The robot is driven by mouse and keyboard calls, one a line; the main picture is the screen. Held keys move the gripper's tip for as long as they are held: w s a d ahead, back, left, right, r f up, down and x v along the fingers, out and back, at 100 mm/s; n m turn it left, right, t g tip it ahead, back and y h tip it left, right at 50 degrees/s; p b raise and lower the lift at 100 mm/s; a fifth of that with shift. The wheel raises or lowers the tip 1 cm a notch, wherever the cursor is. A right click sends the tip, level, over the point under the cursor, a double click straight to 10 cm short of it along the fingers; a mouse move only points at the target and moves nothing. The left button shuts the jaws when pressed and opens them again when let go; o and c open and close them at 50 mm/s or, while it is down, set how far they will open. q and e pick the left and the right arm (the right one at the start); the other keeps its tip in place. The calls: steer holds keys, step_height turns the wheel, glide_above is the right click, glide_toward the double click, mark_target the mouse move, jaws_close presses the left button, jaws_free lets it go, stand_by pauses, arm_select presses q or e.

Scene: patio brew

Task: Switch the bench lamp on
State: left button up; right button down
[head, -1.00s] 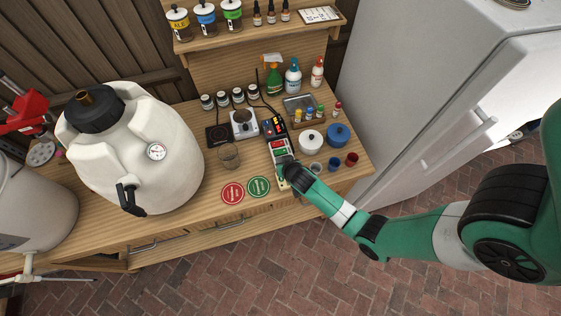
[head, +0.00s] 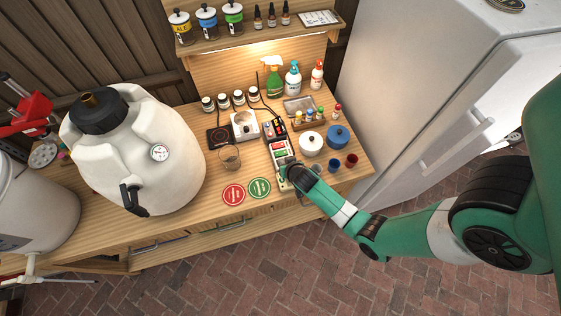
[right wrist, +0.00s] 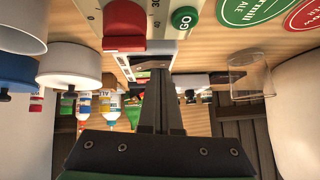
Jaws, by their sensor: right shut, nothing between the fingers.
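A warm glow lights the back panel (head: 258,54) just under the shelf; the bench lamp itself is hidden below the shelf edge. A control box (head: 280,153) with green and red parts stands on the bench. My right gripper (head: 285,166) is at the box's near end, shut and empty. In the right wrist view its closed fingers (right wrist: 158,72) are at a white-framed switch (right wrist: 140,58), beside a red button (right wrist: 125,20) and a green GO button (right wrist: 185,18). I cannot tell whether the fingertips touch the switch. My left gripper is not in view.
A white pot (head: 311,144) and a blue pot (head: 338,135) stand right of the box. A glass (head: 230,158) and red (head: 234,194) and green (head: 259,188) coasters lie to the left. A big white fermenter (head: 145,150) fills the left.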

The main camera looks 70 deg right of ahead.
steer(key=shift+s+d+r, duration=0.15)
steer(key=shift+s+d, duration=0.05)
steer(key=r+p, duration=0.5)
steer(key=shift+w+a+r, duration=0.2)
steer(key=shift+w, duration=0.05)
steer(key=a+p+v, duration=0.1)
steer(key=p+v, duration=0.1)
steer(key=v, duration=0.7)
steer(key=shift+w+a+f, duration=0.25)
steer(key=shift+w+f, duration=0.1)
steer(key=shift+w, duration=0.05)
